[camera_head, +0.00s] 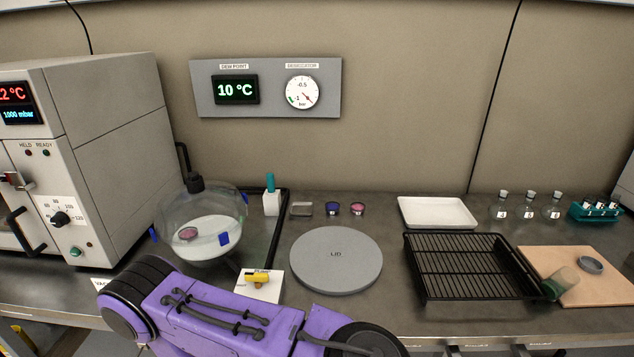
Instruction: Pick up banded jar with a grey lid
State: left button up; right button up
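A small greenish see-through jar (561,283) lies tilted on its side at the right, at the left edge of the wooden board and close to the black rack. Its end near the rack is darker green; bands on it are too small to make out. A small round grey piece (590,265), lid-like, lies on the board apart from the jar; I cannot tell if it is the jar's lid. A purple arm of mine crosses the bottom of the view. Neither gripper shows.
A black wire rack tray (464,293) stands left of the wooden board (606,291). A glass desiccator bowl (203,229) stands at left, a white tray (437,213) and small flasks (529,206) behind.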

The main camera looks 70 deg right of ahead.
aim_at(564, 279)
jog(key=z, duration=2.55)
